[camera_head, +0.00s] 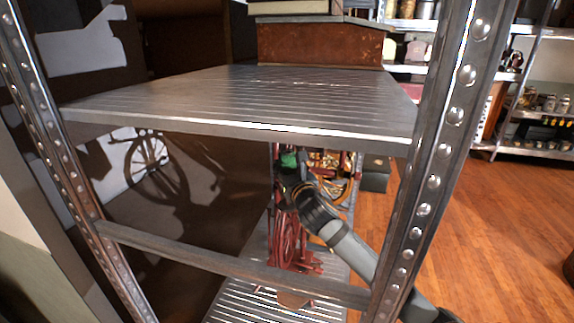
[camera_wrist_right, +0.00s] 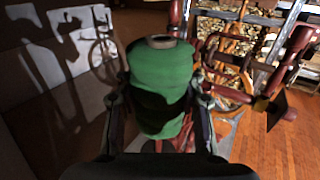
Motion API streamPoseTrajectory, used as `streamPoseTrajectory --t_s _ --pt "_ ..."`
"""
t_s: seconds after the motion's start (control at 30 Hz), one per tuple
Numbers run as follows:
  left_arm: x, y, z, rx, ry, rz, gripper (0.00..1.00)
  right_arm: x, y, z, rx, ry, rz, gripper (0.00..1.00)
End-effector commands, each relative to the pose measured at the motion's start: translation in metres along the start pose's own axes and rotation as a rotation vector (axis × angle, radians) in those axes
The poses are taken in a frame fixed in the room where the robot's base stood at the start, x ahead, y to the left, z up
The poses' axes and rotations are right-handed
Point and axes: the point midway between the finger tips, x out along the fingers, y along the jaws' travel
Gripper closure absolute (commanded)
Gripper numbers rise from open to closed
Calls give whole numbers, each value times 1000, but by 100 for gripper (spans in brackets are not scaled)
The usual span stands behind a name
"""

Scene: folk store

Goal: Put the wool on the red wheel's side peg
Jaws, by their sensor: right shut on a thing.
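The wool is a green spool (camera_wrist_right: 160,85) with a pale core, upright between the fingers of my right gripper (camera_wrist_right: 160,110) in the right wrist view. The gripper is shut on it. In the head view the wool (camera_head: 289,160) is a small green patch at the tip of my right gripper (camera_head: 291,172), under the upper shelf. The red spinning wheel (camera_head: 286,240) stands on the lower shelf, below the gripper and partly hidden by my arm. Its side peg cannot be made out for certain. My left gripper is not in view.
A metal shelf board (camera_head: 250,100) lies above my right arm. A rivetted post (camera_head: 427,190) and a crossbar (camera_head: 230,266) stand in front. Another wheel (camera_wrist_right: 235,60) of orange-brown wood and dark red bars (camera_wrist_right: 290,60) are close behind the wool. Open wooden floor lies to the right.

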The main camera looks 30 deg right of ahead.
Motion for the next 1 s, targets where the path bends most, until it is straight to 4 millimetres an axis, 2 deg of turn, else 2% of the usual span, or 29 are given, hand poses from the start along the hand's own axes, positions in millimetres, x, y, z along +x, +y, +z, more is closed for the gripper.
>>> streamPoseTrajectory --t_s 0.37,1.0 --pt "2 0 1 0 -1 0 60 0 0 -3 0 1 -1 83" --pt "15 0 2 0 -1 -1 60 0 0 -29 0 1 -1 83"
